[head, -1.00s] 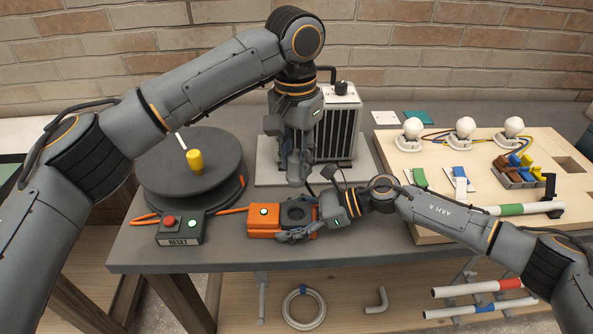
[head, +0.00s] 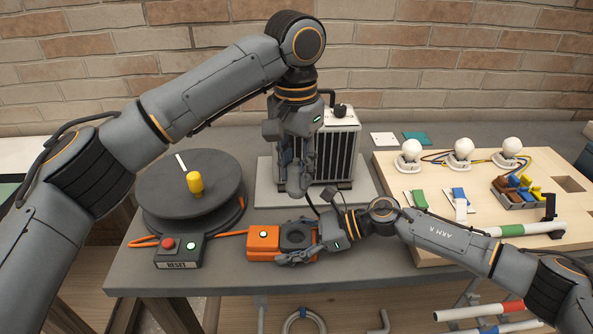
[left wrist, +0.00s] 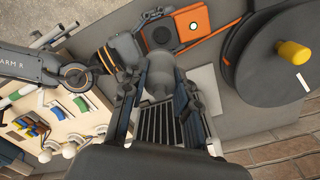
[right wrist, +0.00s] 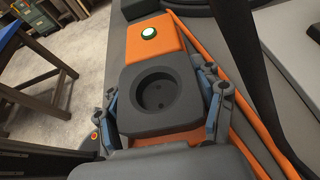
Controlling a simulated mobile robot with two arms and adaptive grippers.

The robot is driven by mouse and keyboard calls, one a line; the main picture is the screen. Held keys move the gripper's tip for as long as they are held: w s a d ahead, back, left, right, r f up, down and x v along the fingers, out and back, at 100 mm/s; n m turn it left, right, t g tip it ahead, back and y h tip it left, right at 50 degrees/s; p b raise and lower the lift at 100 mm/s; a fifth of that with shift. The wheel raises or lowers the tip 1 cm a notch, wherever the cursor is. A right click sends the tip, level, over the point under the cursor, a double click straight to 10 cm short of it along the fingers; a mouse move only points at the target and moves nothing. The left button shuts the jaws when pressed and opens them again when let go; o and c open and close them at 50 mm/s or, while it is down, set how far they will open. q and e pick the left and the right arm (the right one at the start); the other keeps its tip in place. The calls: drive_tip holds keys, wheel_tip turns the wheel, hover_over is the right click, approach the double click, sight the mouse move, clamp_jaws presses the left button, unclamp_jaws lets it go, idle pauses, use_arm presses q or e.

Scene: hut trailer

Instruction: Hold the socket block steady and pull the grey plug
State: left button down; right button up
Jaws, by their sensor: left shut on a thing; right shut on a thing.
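The orange and dark grey socket block (head: 263,241) sits near the bench's front edge, its green light lit. My right gripper (head: 303,246) is shut on the dark socket end. In the right wrist view, its fingers flank the block (right wrist: 160,45), and the round socket (right wrist: 155,90) is empty with its holes showing. My left gripper (head: 297,178) is shut on the grey plug (head: 294,187), above and behind the block, clear of the socket. The left wrist view shows the plug (left wrist: 158,80) between its fingers; the fingertips partly hide it.
A dark cable reel (head: 165,210) with a yellow handle and a RESET box (head: 178,252) stand left. A ribbed heater-like unit (head: 338,145) stands behind my left gripper. A wooden board (head: 400,170) with bulbs and switches lies right. An orange cable (head: 232,233) runs to the block.

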sight(297, 160)
use_arm(q)
drive_tip(key=shift+r, duration=1.7)
use_arm(e)
drive_tip(key=shift+s+f, duration=0.15)
drive_tip(key=shift+f, duration=0.15)
drive_tip(key=o, duration=1.4)
drive_tip(key=shift+c, duration=0.2)
drive_tip(key=shift+o, duration=0.7)
drive_tip(key=shift+r, duration=0.15)
drive_tip(key=shift+d+r, duration=0.1)
